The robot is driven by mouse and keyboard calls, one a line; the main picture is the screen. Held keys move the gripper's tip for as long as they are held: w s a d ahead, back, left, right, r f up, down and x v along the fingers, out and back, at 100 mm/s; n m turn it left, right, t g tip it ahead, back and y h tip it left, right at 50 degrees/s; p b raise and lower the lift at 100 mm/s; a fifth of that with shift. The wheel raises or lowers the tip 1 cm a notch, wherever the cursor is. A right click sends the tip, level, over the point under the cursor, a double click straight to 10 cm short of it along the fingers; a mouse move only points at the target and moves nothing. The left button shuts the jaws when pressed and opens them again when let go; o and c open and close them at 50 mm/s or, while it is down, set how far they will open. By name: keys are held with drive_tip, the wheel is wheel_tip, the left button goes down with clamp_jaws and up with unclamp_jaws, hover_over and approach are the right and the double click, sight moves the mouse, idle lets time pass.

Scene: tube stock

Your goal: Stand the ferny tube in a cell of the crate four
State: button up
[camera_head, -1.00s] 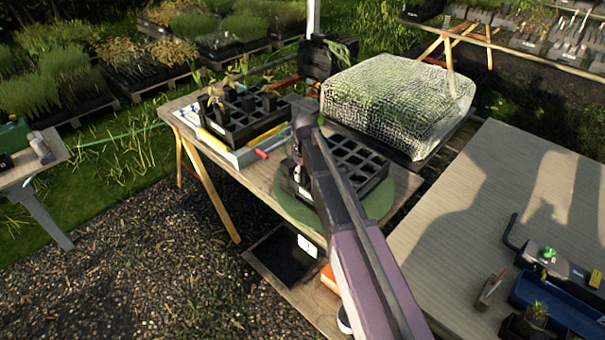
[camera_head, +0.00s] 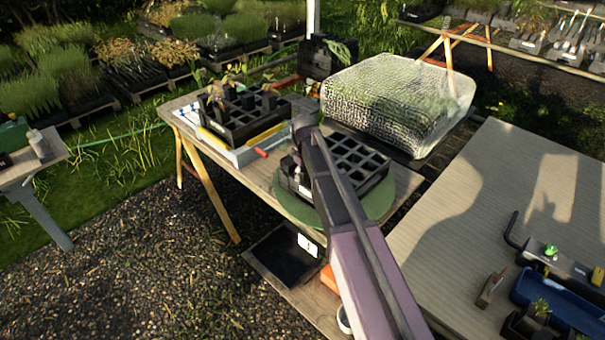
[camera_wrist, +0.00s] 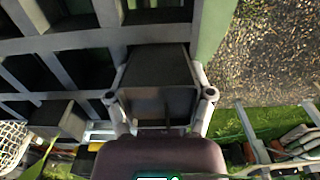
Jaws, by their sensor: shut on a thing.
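A black crate with square cells (camera_head: 358,158) stands on a round green mat (camera_head: 378,203) on the wooden table. My gripper (camera_wrist: 161,97) is shut on a dark square tube (camera_wrist: 160,66), a finger on each side of it. The tube is at the crate's edge in the wrist view, where the crate's grey cell walls (camera_wrist: 112,14) show. I cannot tell how far it is inside a cell. No fern foliage shows on the held tube. In the head view my arm hides most of the gripper and part of the crate. I cannot read any crate number.
Another black crate (camera_head: 243,131) with several planted tubes stands on the table's left part. A netted block (camera_head: 395,95) stands behind. A black tray (camera_head: 285,262) with a white label sits low in front.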

drive_tip(key=shift+o, duration=0.3)
drive_tip(key=shift+s+f, duration=0.25)
drive_tip(key=shift+s, duration=0.05)
drive_tip(key=shift+o, duration=1.2)
drive_tip(key=shift+w+f+b, duration=0.1)
drive_tip(key=shift+f+b, duration=0.2)
drive_tip(key=o, duration=0.9)
drive_tip(key=shift+o, duration=0.2)
drive_tip(key=shift+w, duration=0.1)
drive_tip(key=shift+w, duration=0.15)
drive_tip(key=shift+r, duration=0.15)
